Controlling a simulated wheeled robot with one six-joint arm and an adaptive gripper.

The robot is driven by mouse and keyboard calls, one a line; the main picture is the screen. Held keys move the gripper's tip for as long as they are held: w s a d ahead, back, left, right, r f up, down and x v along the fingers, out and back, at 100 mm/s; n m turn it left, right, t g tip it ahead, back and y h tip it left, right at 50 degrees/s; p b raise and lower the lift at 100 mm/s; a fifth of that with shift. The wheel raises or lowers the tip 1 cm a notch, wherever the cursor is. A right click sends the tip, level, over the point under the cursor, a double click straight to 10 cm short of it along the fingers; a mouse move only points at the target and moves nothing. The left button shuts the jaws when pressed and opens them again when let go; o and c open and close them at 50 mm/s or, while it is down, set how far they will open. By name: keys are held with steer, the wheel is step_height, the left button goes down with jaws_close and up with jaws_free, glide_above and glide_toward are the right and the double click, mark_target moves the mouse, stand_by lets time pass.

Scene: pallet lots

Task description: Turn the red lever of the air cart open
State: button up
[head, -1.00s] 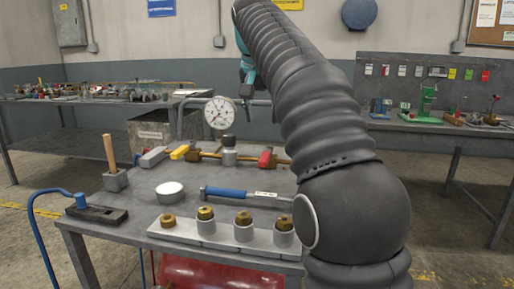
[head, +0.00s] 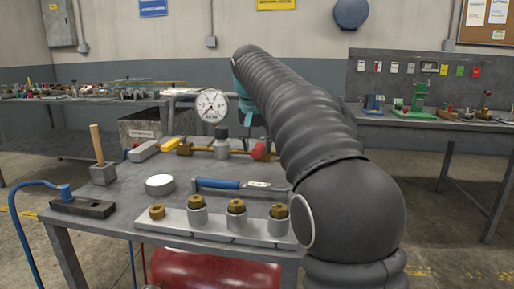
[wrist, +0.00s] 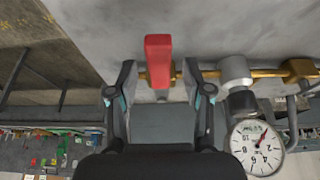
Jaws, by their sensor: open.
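The air cart (head: 110,212) is a grey table with a red tank (head: 215,270) below it. The red lever (head: 261,151) sits at the right end of the brass pipe line, partly hidden by my arm in the head view. In the wrist view the red lever (wrist: 158,58) stands in front of and between the fingers of my gripper (wrist: 158,85), across the brass pipe. The fingers are apart and I see no contact with the lever. In the head view my gripper is mostly hidden behind my arm. A round pressure gauge (head: 212,105) stands by the pipe.
A blue-handled tool (head: 217,184), a white round tin (head: 160,184), a rail with brass fittings (head: 222,224) and a wooden-handled mallet (head: 103,172) occupy the cart top.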

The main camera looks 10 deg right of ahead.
steer(key=shift+w+f, duration=0.1)
steer(key=shift+f, duration=0.1)
jaws_close()
